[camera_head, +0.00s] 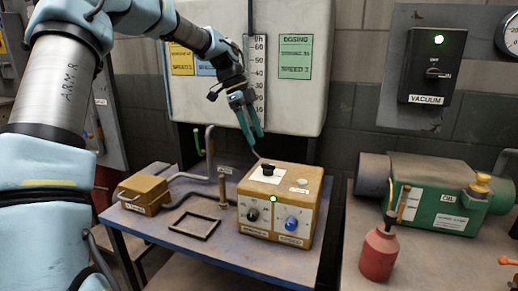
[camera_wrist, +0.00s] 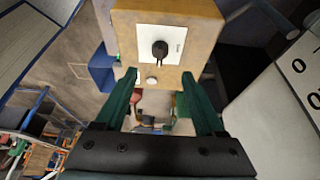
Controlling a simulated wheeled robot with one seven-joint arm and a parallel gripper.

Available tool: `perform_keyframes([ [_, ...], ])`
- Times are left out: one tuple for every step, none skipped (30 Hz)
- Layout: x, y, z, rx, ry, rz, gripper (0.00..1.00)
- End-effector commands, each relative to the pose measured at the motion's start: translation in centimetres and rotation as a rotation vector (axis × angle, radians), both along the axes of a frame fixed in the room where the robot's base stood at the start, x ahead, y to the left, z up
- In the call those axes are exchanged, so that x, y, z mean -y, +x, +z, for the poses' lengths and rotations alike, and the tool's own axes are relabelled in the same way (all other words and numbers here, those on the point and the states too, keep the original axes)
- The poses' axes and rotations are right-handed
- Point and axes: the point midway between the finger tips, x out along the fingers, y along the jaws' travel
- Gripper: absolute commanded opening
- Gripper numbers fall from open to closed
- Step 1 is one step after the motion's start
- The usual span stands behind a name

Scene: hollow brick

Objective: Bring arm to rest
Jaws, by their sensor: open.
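My gripper (camera_head: 256,137) is in the air above the back of a yellow control box (camera_head: 282,213), in front of the white panel. Its green fingers are apart with nothing between them, also in the wrist view (camera_wrist: 159,76). The box has a black knob (camera_head: 267,170) on a white plate on top, and a black dial (camera_head: 252,215), a blue dial (camera_head: 291,223) and a lit green lamp (camera_head: 273,198) on its front. In the wrist view the box top and its knob (camera_wrist: 160,50) lie beyond the fingertips.
The blue workbench (camera_head: 190,240) holds a smaller yellow box (camera_head: 144,192), a black frame (camera_head: 194,225) and an upright bolt-like post (camera_head: 223,190). To the right are a red bottle (camera_head: 377,255), a green oil pump (camera_head: 435,195) and a vacuum switch (camera_head: 432,65). The white panel (camera_head: 300,105) stands close behind my gripper.

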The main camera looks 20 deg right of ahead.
Motion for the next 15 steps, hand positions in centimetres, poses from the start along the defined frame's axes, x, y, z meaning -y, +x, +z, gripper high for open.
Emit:
perform_keyframes([
  [-0.08, 0.1, 0.25, 0.001, -0.001, 0.0, 0.71],
  [-0.11, 0.13, 0.38, 0.001, -0.001, 0.0, 0.71],
  [-0.13, 0.16, 0.52, 0.001, -0.001, 0.0, 0.71],
  [-0.15, 0.16, 0.58, 0.001, -0.001, -0.001, 0.71],
  [-0.16, 0.17, 0.61, 0.0, -0.001, -0.001, 0.71],
  [-0.16, 0.16, 0.63, 0.0, -0.001, -0.001, 0.71],
  [-0.16, 0.15, 0.63, 0.0, -0.001, -0.001, 0.71],
  [-0.16, 0.15, 0.63, 0.0, -0.001, -0.001, 0.71],
  [-0.16, 0.15, 0.63, 0.0, -0.001, -0.001, 0.71],
  [-0.16, 0.15, 0.63, 0.0, -0.001, -0.001, 0.71],
  [-0.15, 0.15, 0.62, 0.0, -0.001, -0.001, 0.71],
  [-0.15, 0.15, 0.62, 0.0, -0.001, -0.001, 0.71],
  [-0.15, 0.14, 0.61, 0.0, -0.001, -0.001, 0.71],
  [-0.15, 0.14, 0.61, 0.0, -0.001, -0.001, 0.71],
  [-0.15, 0.13, 0.6, 0.0, -0.001, -0.001, 0.71],
])
